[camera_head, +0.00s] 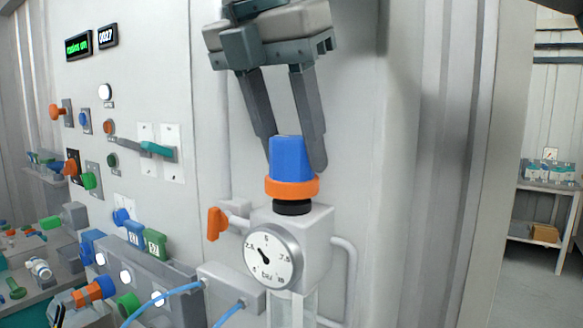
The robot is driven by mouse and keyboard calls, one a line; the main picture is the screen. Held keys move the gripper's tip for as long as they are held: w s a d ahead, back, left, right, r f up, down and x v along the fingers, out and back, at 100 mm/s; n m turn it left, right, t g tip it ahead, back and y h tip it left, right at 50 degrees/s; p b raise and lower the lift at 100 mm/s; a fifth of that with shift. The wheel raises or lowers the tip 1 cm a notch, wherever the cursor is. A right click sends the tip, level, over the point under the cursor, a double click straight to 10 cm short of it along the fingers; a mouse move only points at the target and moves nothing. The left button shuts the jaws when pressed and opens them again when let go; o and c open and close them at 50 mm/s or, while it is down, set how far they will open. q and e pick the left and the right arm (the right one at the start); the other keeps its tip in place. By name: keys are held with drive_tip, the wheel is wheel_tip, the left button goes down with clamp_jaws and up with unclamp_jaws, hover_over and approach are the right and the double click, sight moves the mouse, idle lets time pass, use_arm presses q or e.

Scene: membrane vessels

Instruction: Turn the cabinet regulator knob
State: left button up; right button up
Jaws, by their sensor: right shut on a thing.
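The regulator knob (290,160) is blue with an orange collar (292,187) and sits upright on a black neck on top of the pale grey regulator body (302,230). A round white gauge (272,257) is on the front of the body. My right gripper (295,160) comes down from above with one grey finger on each side of the blue knob, shut on it. The lower end of the left finger is partly hidden behind the knob. My left gripper is not in view.
An orange lever (216,223) on a pipe stands just left of the regulator. Blue hoses (165,298) run below left. The left wall panel holds several knobs and a teal-handled lever (157,149). A shelf (545,187) stands far right.

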drive_tip(key=m+h+b, duration=0.1)
drive_tip(key=m, duration=0.2)
drive_tip(key=shift+g, duration=0.4)
drive_tip(key=shift+m, duration=0.8)
drive_tip(key=shift+r+m+g+h+p, duration=0.1)
drive_tip(key=shift+m+g+h+p, duration=0.3)
drive_tip(key=shift+m, duration=0.4)
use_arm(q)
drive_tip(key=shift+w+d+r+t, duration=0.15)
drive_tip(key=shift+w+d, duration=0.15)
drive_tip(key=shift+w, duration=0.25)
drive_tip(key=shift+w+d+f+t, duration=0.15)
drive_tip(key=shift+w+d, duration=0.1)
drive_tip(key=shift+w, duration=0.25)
use_arm(e)
drive_tip(key=shift+m+g, duration=0.3)
drive_tip(key=shift+m, duration=0.1)
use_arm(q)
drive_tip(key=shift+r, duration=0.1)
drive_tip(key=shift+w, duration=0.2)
use_arm(e)
drive_tip(key=o, duration=0.8)
drive_tip(key=shift+c, duration=0.2)
